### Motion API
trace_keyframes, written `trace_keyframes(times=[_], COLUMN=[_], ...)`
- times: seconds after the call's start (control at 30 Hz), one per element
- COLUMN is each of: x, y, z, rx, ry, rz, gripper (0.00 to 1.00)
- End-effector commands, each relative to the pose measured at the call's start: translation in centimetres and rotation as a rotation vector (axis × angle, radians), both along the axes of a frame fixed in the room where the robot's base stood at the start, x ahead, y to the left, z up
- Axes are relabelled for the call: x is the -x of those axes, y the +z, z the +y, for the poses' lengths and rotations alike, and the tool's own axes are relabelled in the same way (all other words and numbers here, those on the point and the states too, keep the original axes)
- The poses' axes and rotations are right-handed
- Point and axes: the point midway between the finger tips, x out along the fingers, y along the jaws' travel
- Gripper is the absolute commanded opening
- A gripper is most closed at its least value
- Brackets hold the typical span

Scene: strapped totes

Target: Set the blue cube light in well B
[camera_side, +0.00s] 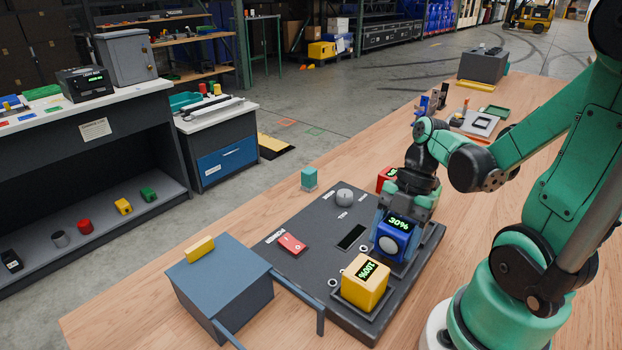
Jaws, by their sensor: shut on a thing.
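The blue cube light (392,240) shows "30%" on a green display and a round pale disc on its front. My gripper (398,217) is shut on it from above, with fingers at its sides. The cube is upright over the right part of the dark grey panel (300,262); I cannot tell whether its base is seated in a well or just above it. A yellow cube light (365,282) showing "100%" sits in the front well. A red cube light (386,178) is behind, partly hidden by my gripper. No well letter is readable.
The panel has a red power switch (291,243), a grey knob (345,197) and a dark display (351,238). A blue-grey box (221,275) with a yellow block on top stands at the front left. A teal cube (309,178) sits behind the panel.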

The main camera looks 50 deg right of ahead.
Motion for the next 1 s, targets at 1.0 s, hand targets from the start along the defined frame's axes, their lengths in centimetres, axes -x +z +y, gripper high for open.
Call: trace_keyframes(times=[1.0], x=[0.0], y=[-1.8], z=[0.0], rx=[0.0], ry=[0.0], rz=[0.0], gripper=[0.0])
